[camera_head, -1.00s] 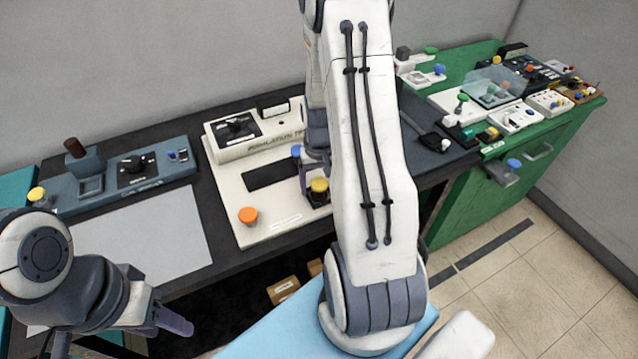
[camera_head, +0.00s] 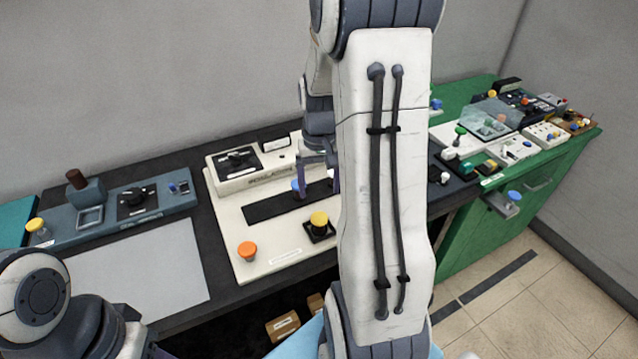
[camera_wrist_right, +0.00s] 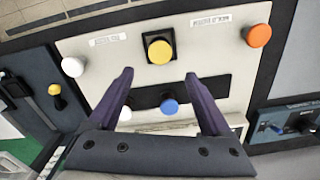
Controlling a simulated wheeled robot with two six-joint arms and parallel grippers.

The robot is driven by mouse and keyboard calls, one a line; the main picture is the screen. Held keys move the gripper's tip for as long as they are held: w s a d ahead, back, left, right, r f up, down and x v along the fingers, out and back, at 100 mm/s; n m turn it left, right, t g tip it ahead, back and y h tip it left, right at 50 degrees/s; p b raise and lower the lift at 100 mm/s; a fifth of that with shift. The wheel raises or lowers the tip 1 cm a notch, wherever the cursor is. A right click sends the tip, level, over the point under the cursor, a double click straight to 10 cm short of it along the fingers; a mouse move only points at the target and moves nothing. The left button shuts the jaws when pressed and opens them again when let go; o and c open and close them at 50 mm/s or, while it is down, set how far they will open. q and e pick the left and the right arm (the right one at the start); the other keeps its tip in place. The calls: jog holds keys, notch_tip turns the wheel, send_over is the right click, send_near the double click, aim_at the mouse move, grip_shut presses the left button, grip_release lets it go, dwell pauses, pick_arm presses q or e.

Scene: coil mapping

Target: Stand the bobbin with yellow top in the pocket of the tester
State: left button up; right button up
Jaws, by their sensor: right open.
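The yellow-topped bobbin (camera_head: 319,219) stands upright in the black square pocket (camera_head: 321,234) on the cream tester plate (camera_head: 231,229). In the right wrist view the yellow top (camera_wrist_right: 159,48) shows inside the black square. My right gripper (camera_head: 317,172) is over the tester, partly hidden by my own arm. In the wrist view its dark fingers (camera_wrist_right: 158,77) are spread with nothing gripped; the yellow top lies beyond the tips, apart from them. My left arm shows at the lower left; its gripper is out of the frame.
A blue-topped bobbin (camera_head: 297,187) stands by the tester's black strip, and an orange-topped one (camera_head: 246,250) at its front left. A white top (camera_wrist_right: 73,67) shows in the wrist view. A blue-grey device (camera_head: 110,215) stands left. A crowded green bench (camera_head: 462,215) is right.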

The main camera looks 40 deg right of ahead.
jog(key=shift+a+r, duration=0.1)
jog(key=shift+r, duration=0.25)
jog(key=s+a+r+n, duration=0.1)
jog(key=a+r+n, duration=0.15)
jog(key=a, duration=0.75)
jog(key=s+a+r+n, duration=0.15)
jog(key=a+n, duration=0.25)
jog(key=a, duration=0.6)
jog(key=s+a+n+y, duration=0.1)
jog(key=s+a+n, duration=0.5)
jog(key=s+a, duration=0.5)
jog(key=s, duration=0.3)
jog(key=shift+r, duration=0.4)
jog(key=shift+d, duration=0.1)
